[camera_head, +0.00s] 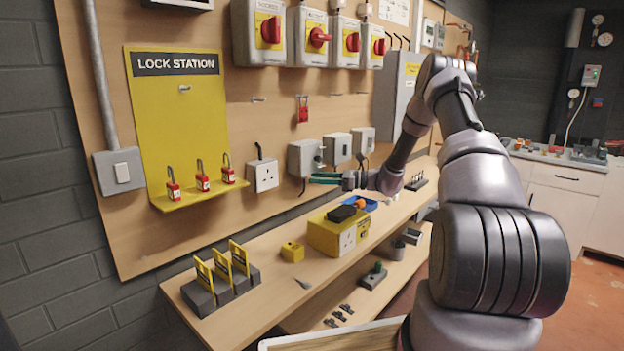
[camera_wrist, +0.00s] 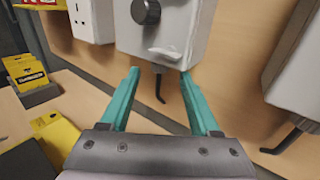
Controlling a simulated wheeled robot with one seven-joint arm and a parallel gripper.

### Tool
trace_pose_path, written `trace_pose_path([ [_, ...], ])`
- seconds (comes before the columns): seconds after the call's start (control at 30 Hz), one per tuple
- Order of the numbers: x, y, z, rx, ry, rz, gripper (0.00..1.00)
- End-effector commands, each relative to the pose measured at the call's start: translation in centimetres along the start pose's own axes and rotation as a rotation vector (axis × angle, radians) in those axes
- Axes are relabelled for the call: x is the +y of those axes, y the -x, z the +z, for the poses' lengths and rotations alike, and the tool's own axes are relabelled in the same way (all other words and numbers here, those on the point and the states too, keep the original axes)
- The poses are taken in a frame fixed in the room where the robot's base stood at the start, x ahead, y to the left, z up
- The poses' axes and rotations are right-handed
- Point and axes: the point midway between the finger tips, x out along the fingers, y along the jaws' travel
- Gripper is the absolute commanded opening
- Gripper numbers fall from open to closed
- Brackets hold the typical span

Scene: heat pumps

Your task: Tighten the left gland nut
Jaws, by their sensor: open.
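The leftmost grey switch box (camera_head: 305,157) hangs low on the wooden board. In the wrist view this box (camera_wrist: 185,30) carries a dark round knob, and a small dark gland nut (camera_wrist: 158,68) sits at its underside with a black cable (camera_wrist: 160,90) hanging below. My gripper (camera_wrist: 160,75) has teal fingers, open, one on each side of the gland nut and cable. I see no clear contact with the nut. In the head view my gripper (camera_head: 312,178) is just below the box; the nut is too small to make out there.
More grey boxes (camera_head: 337,148) hang to the right; one (camera_wrist: 300,70) has its own cable. A white socket (camera_head: 264,175) is on the left.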

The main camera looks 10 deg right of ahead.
Motion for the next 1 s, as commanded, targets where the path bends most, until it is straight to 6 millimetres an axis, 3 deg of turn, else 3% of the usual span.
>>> trace_pose_path([
  [0.2,-0.1,4.7,0.0,0.001,0.001,-0.004,0.63],
  [0.4,-0.1,7.5,0.0,0.0,0.002,-0.001,0.63],
  [0.57,0.0,8.3,0.0,0.0,0.001,-0.001,0.63],
  [1.0,0.1,8.2,0.2,0.005,0.006,0.004,0.63],
])
